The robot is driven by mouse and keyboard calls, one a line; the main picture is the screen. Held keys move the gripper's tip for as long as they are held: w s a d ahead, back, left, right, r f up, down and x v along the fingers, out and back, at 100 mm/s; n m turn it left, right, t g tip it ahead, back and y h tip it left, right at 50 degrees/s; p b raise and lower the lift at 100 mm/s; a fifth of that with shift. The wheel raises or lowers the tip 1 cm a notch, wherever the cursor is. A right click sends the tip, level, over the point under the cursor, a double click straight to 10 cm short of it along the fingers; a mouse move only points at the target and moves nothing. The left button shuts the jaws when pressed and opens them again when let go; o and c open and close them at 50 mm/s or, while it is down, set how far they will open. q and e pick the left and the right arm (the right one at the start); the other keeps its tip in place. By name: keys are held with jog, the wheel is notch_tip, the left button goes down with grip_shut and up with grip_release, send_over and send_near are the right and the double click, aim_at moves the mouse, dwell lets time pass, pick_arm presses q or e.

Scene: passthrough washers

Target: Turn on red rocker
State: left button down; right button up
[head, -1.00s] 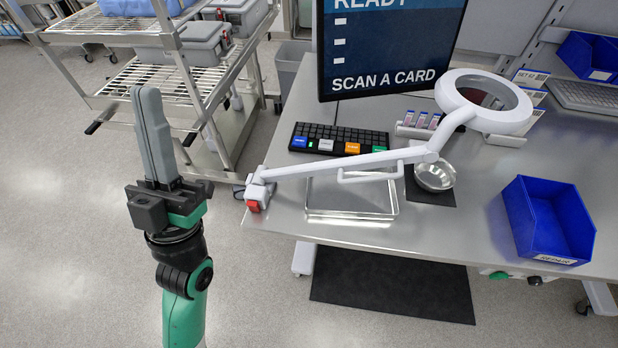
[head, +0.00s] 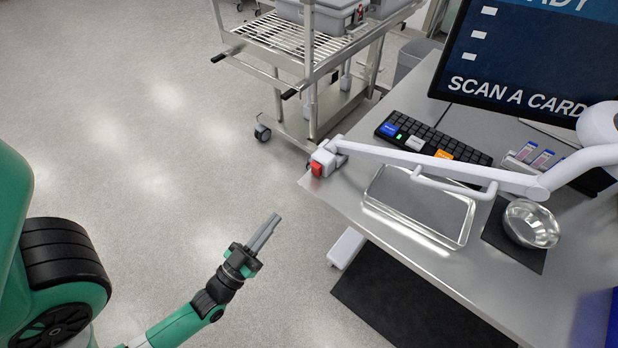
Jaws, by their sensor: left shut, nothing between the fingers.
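The red rocker (head: 317,169) is a small red switch on the white clamp base (head: 328,158) of the magnifier lamp, at the near left corner of the steel table. My left gripper (head: 274,219) is shut and empty. It is over the floor in the picture, below and to the left of the rocker and apart from it, with its fingers pointing up and right. My right gripper is not in view.
The white lamp arm (head: 430,160) runs low across the steel table (head: 400,262). A wire cart (head: 300,50) stands behind. The floor at left is open.

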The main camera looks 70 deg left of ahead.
aim_at(314, 168)
pick_arm(q)
jog(key=b+x, duration=0.1)
jog(key=x, duration=1.3)
jog(key=shift+r, duration=0.1)
